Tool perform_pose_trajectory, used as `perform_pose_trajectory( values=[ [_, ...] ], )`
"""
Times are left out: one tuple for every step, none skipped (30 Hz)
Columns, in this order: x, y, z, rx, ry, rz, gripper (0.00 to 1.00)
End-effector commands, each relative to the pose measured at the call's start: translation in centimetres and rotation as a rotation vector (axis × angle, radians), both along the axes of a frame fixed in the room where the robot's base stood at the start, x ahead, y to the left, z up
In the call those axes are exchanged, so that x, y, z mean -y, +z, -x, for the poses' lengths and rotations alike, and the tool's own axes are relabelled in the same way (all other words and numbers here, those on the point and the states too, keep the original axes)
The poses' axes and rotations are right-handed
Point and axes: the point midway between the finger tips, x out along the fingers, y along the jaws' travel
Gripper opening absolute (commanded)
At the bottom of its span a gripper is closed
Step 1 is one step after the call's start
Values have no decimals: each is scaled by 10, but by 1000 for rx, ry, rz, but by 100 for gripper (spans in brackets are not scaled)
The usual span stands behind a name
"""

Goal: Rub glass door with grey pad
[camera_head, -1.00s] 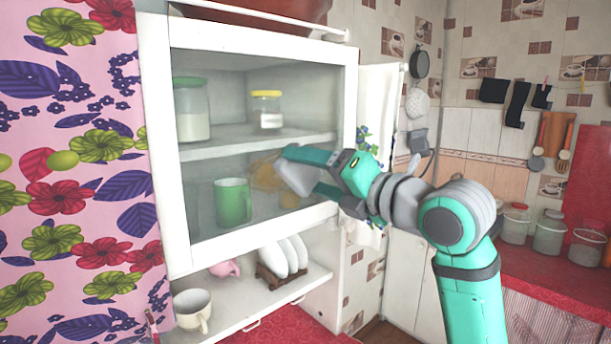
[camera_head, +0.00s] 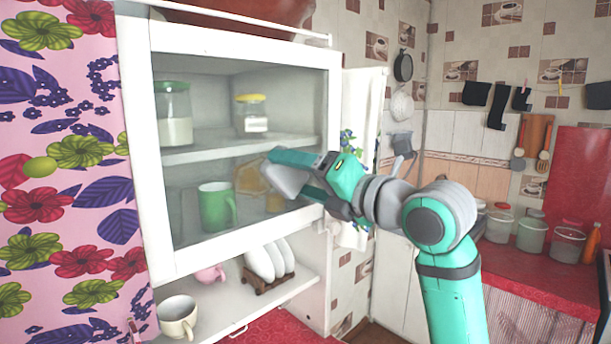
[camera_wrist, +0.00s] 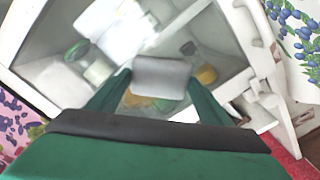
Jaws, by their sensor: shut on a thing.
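The glass door (camera_head: 205,95) of the white wall cabinet fills the left middle of the head view, with jars and a green mug behind its pane. My gripper (camera_head: 281,172) is at the lower right part of the pane. It is shut on the grey pad (camera_head: 284,182), which also shows between the fingers in the wrist view (camera_wrist: 161,77). The pad faces the glass; I cannot tell whether it touches. In the wrist view the glass door (camera_wrist: 120,45) lies beyond the pad, with bright reflections on it.
An open shelf below the door holds a cream cup (camera_head: 178,316), a pink cup and white plates in a rack (camera_head: 265,264). A floral curtain (camera_head: 65,170) hangs at the left. A red counter (camera_head: 530,265) with several jars is at the right.

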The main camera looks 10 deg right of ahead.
Motion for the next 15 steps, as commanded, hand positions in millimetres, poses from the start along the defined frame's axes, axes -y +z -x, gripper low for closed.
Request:
perform_pose_trajectory(
  values=[
    [-10, -2, 2, -2, 11, 4, 56],
    [-12, -2, 3, -2, 11, 4, 56],
    [-15, -2, 5, -2, 11, 5, 56],
    [-17, -2, 6, -2, 12, 5, 56],
    [-19, -2, 7, -2, 12, 5, 56],
    [-20, -2, 8, -3, 12, 5, 56],
    [-21, -2, 8, -3, 13, 4, 56],
    [-22, -2, 9, -3, 13, 4, 53],
    [-23, -2, 9, -4, 14, 4, 53],
    [-24, -2, 10, -3, 14, 5, 53],
    [-26, -2, 11, -3, 15, 5, 52],
    [-28, -2, 12, -3, 15, 6, 52],
    [-30, -2, 14, -3, 16, 6, 52],
    [-32, -2, 15, -3, 16, 6, 52],
    [-34, -2, 17, -3, 16, 6, 52]
  ],
)
